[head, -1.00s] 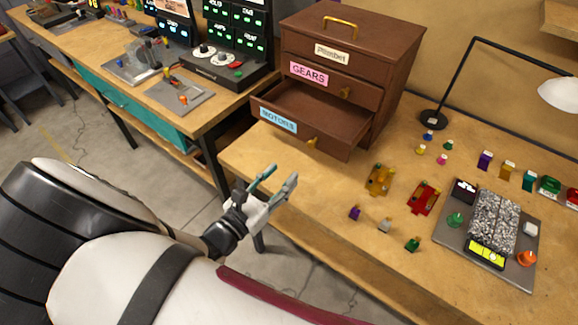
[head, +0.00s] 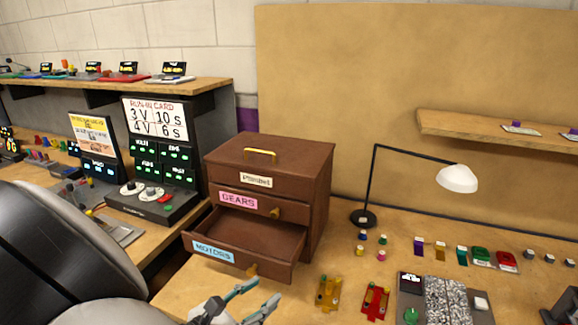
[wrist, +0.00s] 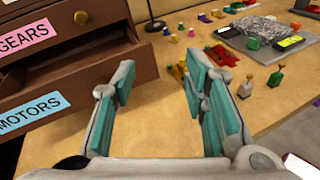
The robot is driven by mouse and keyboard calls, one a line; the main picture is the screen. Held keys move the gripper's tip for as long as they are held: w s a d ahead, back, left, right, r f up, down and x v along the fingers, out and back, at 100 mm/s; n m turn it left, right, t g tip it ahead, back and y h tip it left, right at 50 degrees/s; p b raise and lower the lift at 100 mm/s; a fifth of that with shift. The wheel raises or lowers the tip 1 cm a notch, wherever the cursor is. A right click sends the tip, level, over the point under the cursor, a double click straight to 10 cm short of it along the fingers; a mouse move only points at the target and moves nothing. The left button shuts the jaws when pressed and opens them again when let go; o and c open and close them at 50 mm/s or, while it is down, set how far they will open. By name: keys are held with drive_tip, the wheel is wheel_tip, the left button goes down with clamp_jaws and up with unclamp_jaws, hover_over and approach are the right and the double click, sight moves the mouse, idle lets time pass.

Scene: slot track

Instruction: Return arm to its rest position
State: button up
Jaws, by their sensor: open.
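My gripper (head: 250,300) shows at the bottom of the head view, in front of the brown drawer cabinet (head: 318,200). Its two teal-padded fingers are apart in the wrist view (wrist: 165,110), with nothing between them but the bench top behind. The cabinet's MOTORS drawer (head: 240,247) is pulled out, and its visible inside looks empty. The GEARS drawer (head: 255,204) above it is closed. My arm fills the lower left of the head view, and its lower part is out of frame.
A yellow chassis (head: 327,292) and a red one (head: 375,300) lie on the bench (head: 290,312). A lamp (head: 457,178), small coloured parts and a grey track plate (head: 480,318) stand to the right. A control panel (head: 155,200) stands on the left bench.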

drive_tip(key=s+d+r+m+g+y, duration=0.1)
drive_tip(key=s+d+r+m+g, duration=0.1)
drive_tip(key=d+r+m+g, duration=0.55)
drive_tip(key=s+d+r+m+g+y, duration=0.1)
drive_tip(key=d+r+m+g, duration=0.4)
drive_tip(key=d, duration=0.6)
drive_tip(key=s+d+r+m+t+y, duration=0.2)
drive_tip(key=s+d+r+m+y, duration=0.2)
drive_tip(key=s+m, duration=0.2)
drive_tip(key=s+d+r+m+t+y, duration=0.3)
drive_tip(key=s+r+m+y, duration=0.1)
drive_tip(key=s+r+m, duration=0.1)
drive_tip(key=shift+s+d+r+m, duration=0.25)
drive_tip(key=shift+s+d+m, duration=0.15)
drive_tip(key=shift+s+m, duration=0.6)
